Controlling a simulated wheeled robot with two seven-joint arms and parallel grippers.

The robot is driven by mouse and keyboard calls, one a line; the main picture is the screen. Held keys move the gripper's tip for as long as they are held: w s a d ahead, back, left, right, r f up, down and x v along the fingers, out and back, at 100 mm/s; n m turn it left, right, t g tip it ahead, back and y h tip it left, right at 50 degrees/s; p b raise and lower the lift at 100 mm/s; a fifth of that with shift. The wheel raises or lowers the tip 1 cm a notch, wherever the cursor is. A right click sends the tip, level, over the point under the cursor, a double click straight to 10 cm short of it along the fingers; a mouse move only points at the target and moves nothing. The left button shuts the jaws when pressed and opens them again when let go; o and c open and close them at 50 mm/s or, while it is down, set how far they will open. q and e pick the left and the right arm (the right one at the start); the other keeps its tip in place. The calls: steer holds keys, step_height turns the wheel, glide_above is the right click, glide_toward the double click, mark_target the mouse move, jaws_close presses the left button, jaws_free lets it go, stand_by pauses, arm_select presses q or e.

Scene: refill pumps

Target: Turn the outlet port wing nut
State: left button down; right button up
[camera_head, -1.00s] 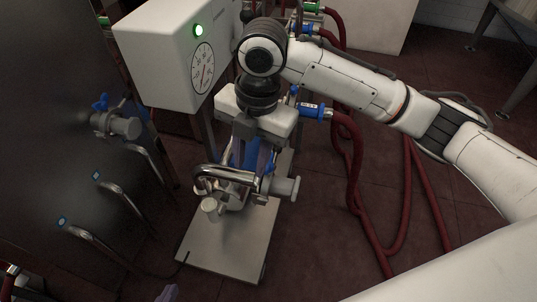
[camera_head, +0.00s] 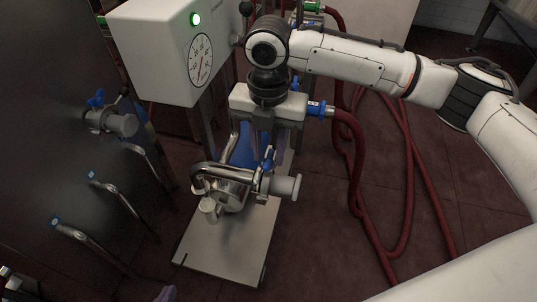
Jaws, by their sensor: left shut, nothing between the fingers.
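A blue wing nut (camera_head: 268,160) sits on the clamp of the pump's steel pipe, by the grey end fitting (camera_head: 284,186). Another blue wing nut (camera_head: 96,99) is on the clamp of the dark tank's port (camera_head: 112,121) at left. The frame does not label which one is the outlet port's. My right gripper (camera_head: 263,135) points down above the pump, over the first wing nut and apart from it as far as I see. Its fingertips are hard to make out against the blue pump body (camera_head: 243,152). My left gripper is not seen.
A white gauge box (camera_head: 160,50) with a lit green lamp stands behind, left of my right gripper. The pump stands on a pale base plate (camera_head: 225,245). Steel handles (camera_head: 125,205) stick out from the tank. Red hoses (camera_head: 352,165) run over the floor at right.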

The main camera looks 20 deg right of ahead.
steer(key=shift+f, duration=0.35)
